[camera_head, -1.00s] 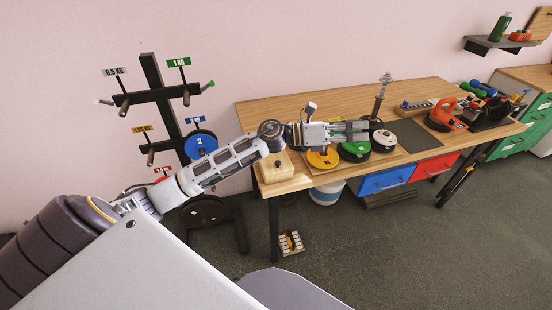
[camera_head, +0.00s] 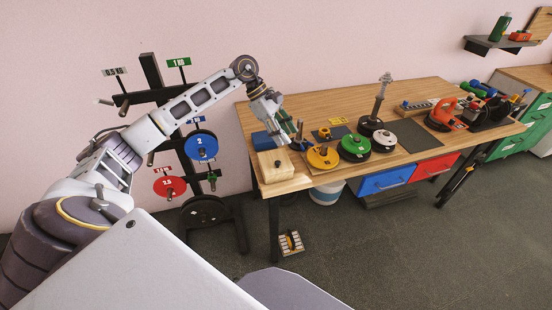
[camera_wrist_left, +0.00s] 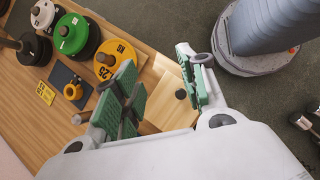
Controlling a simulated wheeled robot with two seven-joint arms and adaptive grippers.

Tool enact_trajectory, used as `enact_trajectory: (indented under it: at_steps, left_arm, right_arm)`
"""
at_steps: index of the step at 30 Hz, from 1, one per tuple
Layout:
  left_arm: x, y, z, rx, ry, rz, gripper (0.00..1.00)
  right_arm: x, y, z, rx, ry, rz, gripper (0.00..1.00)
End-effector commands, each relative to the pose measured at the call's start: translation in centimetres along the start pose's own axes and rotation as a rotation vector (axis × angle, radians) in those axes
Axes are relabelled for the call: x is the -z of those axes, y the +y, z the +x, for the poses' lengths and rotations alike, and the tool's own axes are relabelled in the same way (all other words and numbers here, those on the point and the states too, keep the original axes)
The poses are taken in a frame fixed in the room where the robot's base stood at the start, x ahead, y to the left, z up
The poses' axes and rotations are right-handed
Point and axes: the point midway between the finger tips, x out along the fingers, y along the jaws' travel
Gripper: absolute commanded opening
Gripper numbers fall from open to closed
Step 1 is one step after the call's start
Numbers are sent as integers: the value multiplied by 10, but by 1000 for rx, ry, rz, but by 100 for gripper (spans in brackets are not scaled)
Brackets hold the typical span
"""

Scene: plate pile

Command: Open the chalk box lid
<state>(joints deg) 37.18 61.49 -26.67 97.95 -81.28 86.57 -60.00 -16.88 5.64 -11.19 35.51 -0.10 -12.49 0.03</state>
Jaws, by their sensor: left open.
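The chalk box (camera_head: 272,173) is a pale wooden box at the front left corner of the workbench, with a small dark knob on its lid. The lid looks shut. In the left wrist view the box (camera_wrist_left: 165,105) lies below and between my fingers, with the dark knob (camera_wrist_left: 181,94) near the right finger. My left gripper (camera_head: 287,133) points down, above and just behind the box, apart from it. Its green-padded fingers are spread and empty in the left wrist view (camera_wrist_left: 160,75). Part of the box is hidden by the gripper body there. My right gripper is not in view.
A yellow plate (camera_head: 322,157), green plate (camera_head: 354,147) and white plate (camera_head: 384,140) lie right of the box. A plate rack (camera_head: 152,72) stands left of the workbench (camera_head: 330,102). The back of the bench is mostly clear.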

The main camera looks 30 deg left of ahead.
Motion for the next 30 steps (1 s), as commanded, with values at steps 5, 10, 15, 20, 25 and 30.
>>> enact_trajectory:
  at_steps: [5,10,15,20,25,30]
  left_arm:
    - [38,-2,-36,34,148,15,42]
    - [55,-6,-52,56,214,18,42]
    - [57,-7,-55,61,224,18,42]
    - [57,-7,-54,60,223,18,42]
    - [57,-7,-52,61,222,18,42]
    - [59,-8,-43,62,221,18,42]
  right_arm:
    - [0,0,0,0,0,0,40]
    - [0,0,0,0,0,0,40]
    - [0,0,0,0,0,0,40]
    - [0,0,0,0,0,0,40]
    - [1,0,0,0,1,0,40]
    - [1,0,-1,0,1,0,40]
